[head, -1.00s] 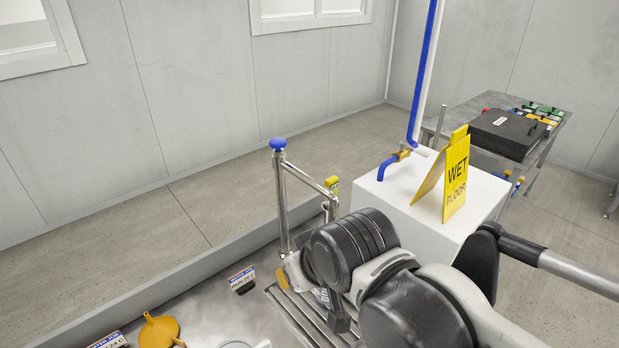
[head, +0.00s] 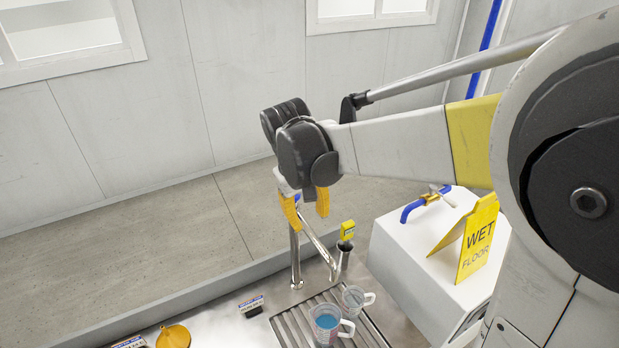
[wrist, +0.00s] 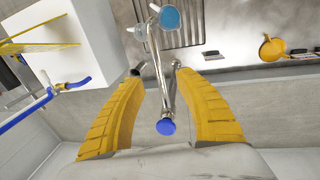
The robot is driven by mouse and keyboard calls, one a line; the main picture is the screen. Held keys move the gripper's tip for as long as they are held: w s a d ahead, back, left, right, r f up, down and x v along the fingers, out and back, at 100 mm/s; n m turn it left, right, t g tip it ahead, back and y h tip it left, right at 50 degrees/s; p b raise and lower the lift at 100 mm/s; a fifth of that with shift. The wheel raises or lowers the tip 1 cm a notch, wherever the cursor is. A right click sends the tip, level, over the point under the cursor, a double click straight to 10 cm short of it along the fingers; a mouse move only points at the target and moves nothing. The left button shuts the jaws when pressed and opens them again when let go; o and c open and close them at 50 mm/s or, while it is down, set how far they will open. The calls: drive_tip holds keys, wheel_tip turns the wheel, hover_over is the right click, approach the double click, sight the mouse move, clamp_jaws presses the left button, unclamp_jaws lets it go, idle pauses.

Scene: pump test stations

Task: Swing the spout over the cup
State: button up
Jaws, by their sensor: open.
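The metal spout (head: 318,243) branches from an upright post (head: 295,262) with a blue knob, mostly hidden behind my gripper. In the wrist view the knob (wrist: 166,127) and the spout (wrist: 160,70) lie between the fingers. My gripper (head: 306,206) is open, pointing down at the top of the post; its yellow fingers (wrist: 157,72) flank the spout in the picture, and contact cannot be told. A clear handled cup with blue contents (head: 327,322) stands on the drain grille. A second clear cup (head: 355,299) stands behind it to the right.
The slotted grille (head: 290,325) is set in a metal counter. A yellow funnel (head: 174,337) and a small label (head: 251,306) are at left. At right, a white block (head: 397,255) carries a blue-spouted tap (head: 413,210) and a yellow wet-floor sign (head: 478,240).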

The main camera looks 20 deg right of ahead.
sight(316, 241)
drive_tip(key=f, duration=0.3)
drive_tip(key=w+d+f+b, duration=0.1)
drive_tip(key=f, duration=0.3)
drive_tip(key=d+f, duration=0.1)
drive_tip(key=f, duration=0.2)
drive_tip(key=shift+w+d+f, duration=0.1)
drive_tip(key=shift+w+f, duration=0.05)
drive_tip(key=shift+f, duration=0.15)
clamp_jaws()
